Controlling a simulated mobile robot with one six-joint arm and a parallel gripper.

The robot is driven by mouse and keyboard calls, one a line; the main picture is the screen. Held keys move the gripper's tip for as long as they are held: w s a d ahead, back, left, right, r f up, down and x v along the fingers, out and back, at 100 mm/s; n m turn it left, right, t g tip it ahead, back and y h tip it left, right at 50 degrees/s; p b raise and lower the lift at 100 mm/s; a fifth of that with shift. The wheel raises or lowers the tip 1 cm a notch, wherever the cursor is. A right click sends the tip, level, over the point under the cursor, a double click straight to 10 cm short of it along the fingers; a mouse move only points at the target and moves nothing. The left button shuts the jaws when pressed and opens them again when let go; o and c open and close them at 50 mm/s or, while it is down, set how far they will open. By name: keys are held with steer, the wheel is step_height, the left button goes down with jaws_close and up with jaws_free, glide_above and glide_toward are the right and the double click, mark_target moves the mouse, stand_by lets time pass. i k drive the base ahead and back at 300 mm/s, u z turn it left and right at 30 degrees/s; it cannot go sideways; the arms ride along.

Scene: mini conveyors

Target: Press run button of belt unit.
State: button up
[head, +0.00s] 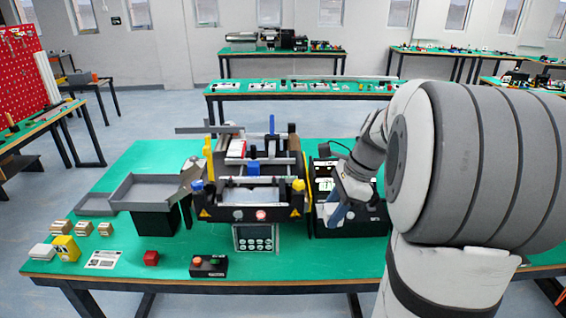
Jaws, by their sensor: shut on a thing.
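The belt unit (249,196) stands in the middle of the green table, with yellow and blue knobs at its corners. A panel with several round buttons (255,239) sits below. I cannot tell which button is the run button. My gripper (338,214) is right of the unit, over a dark tray area, apart from these front buttons. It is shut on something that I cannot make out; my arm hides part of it.
Grey trays (160,190) stand left of the unit. Small boxes (66,248) lie front left.

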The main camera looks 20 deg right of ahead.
mark_target(287, 173)
steer(key=i, duration=1.2)
